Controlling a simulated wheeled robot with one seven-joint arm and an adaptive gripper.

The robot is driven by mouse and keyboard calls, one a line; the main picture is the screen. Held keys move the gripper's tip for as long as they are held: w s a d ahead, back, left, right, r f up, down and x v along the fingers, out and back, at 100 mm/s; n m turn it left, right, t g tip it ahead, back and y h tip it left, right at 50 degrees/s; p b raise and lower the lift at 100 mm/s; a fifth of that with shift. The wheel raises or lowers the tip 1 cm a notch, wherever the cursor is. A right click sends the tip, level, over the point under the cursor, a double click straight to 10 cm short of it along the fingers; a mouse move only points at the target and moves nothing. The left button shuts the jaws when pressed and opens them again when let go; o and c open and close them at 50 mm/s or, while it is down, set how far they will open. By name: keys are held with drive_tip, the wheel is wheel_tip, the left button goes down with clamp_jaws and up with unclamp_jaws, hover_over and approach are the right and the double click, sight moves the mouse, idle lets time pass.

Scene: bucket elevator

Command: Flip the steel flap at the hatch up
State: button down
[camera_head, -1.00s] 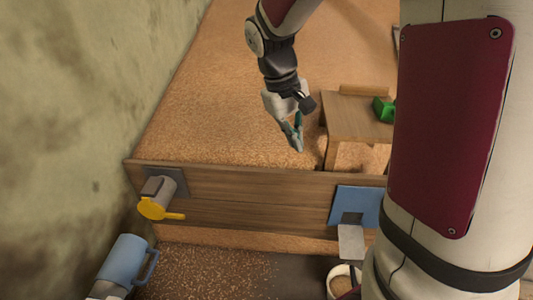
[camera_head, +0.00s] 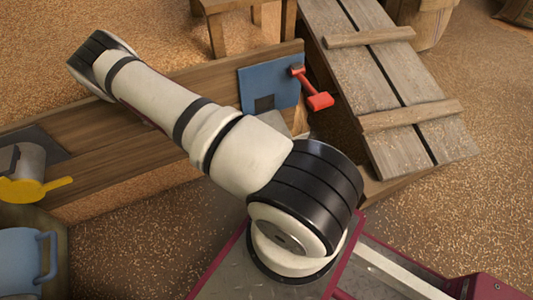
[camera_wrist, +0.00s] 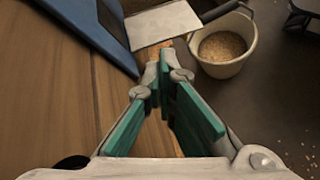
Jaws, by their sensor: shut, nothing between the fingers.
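The steel flap (camera_wrist: 165,24) is a flat pale grey plate at the top of the wrist view, sticking out beside the blue hatch plate (camera_wrist: 112,38). In the head view a part of the flap (camera_head: 297,122) shows below the blue hatch plate (camera_head: 285,88), and my arm hides the rest. My gripper (camera_wrist: 160,68) is shut and empty. Its fingertips point towards the flap's near edge and appear close to it; I cannot tell whether they touch. My gripper is not visible in the head view.
A bucket of grain (camera_wrist: 223,52) stands right of the fingertips. The wooden board (camera_head: 115,170) carries the hatch, with a red lever (camera_head: 318,100) on it. A yellow-handled spout (camera_head: 35,188) and blue mug (camera_head: 22,262) are at left. A plank ramp (camera_head: 380,85) stands right.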

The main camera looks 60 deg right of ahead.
drive_tip(key=s+d+f+n+h+b, duration=0.1)
drive_tip(key=s+d+f+n+b, duration=0.1)
drive_tip(key=f, duration=0.8)
drive_tip(key=s+d+f+n+h+b, duration=0.2)
drive_tip(key=s+f, duration=0.3)
drive_tip(key=f, duration=0.6)
drive_tip(key=shift+s+d+f+b, duration=0.15)
drive_tip(key=shift+s+d+b, duration=0.05)
drive_tip(key=shift+b, duration=0.45)
drive_tip(key=b+x, duration=0.3)
drive_tip(key=x, duration=0.8)
drive_tip(key=shift+s+a+r, duration=0.1)
drive_tip(key=shift+a+r, duration=0.1)
drive_tip(key=shift+r, duration=0.5)
drive_tip(key=shift+s+a+r, duration=0.1)
drive_tip(key=shift+a+r, duration=0.1)
drive_tip(key=shift+r, duration=0.55)
drive_tip(key=shift+a+r, duration=0.25)
drive_tip(key=shift+r, duration=0.45)
drive_tip(key=shift+a, duration=0.1)
